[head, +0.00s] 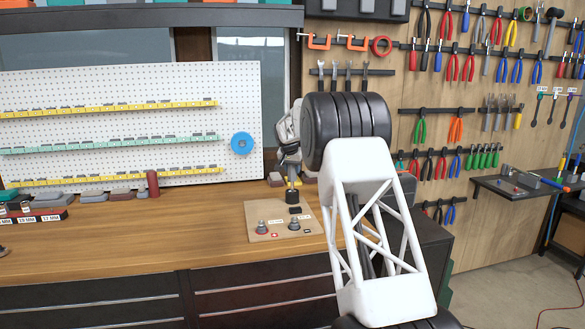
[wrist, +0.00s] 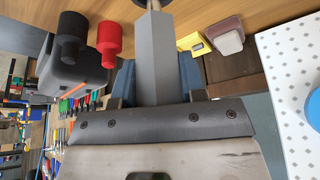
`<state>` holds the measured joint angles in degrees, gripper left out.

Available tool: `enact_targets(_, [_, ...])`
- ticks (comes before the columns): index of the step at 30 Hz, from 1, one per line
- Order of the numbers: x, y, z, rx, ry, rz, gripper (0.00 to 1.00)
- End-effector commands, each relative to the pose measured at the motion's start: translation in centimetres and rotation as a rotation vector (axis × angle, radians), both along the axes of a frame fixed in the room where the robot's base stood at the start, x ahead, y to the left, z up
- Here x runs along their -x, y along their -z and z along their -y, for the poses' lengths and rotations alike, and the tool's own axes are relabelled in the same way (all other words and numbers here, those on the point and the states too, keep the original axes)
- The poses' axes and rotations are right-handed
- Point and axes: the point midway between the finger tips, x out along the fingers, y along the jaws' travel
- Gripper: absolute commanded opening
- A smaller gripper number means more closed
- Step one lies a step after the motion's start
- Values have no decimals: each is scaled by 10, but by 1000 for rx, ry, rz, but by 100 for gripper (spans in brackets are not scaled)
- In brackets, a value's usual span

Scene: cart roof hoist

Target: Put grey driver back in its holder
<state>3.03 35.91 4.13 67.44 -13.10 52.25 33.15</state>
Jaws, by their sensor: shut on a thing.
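My gripper (wrist: 155,85) is shut on the grey driver (wrist: 155,55), a flat-sided grey handle between blue finger pads in the wrist view. Its thin metal end points toward the bench, near a black round part (wrist: 148,3) at the picture's edge. In the head view my gripper (head: 291,165) is above the back of a tan board (head: 270,235) on the bench. A small black cylinder (head: 294,210) shows under the gripper. I cannot tell whether the driver's end touches or enters it.
Black (wrist: 72,35) and red (wrist: 109,40) handle-like pieces stand beside the driver in the wrist view, near a dark box (wrist: 75,72). A white pegboard (head: 120,125) with a blue roll (head: 241,143) is left.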

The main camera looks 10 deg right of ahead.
Motion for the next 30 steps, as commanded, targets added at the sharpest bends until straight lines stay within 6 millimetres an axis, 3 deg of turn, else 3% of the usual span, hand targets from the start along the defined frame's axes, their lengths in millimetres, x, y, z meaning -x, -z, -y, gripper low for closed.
enact_targets(17, [0, 10, 0, 0, 0, 0, 0])
enact_targets(18, [0, 10, 0, 0, 0, 0, 40])
enact_targets(24, [0, 10, 0, 0, 0, 0, 68])
enact_targets(30, [0, 11, 0, 0, 0, -1, 68])
